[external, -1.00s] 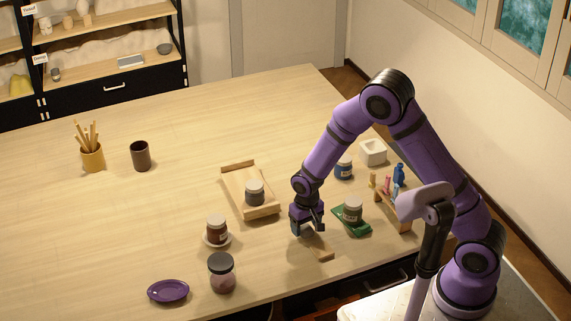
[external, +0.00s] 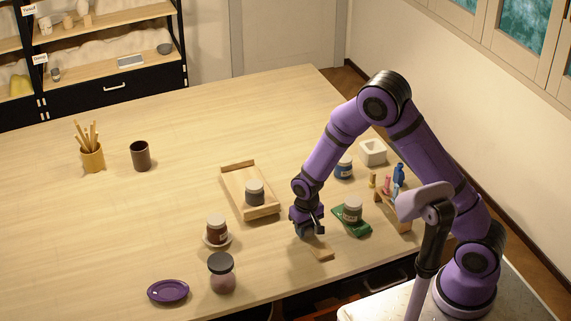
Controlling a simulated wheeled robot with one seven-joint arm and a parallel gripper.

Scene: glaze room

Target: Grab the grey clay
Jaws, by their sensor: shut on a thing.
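My gripper (external: 311,231) is low over the front part of the table, at the back end of a small wooden board (external: 320,252). It is shut on a small dark grey lump, the grey clay (external: 303,231), which is mostly hidden by the fingers. I cannot tell whether the lump still touches the board or the table.
Right of my gripper, a jar (external: 352,209) stands on a green tray (external: 357,231). A wooden tray (external: 236,200) with a jar (external: 254,192) lies to the left. A black-lidded jar (external: 222,275) and a purple plate (external: 168,291) are front left.

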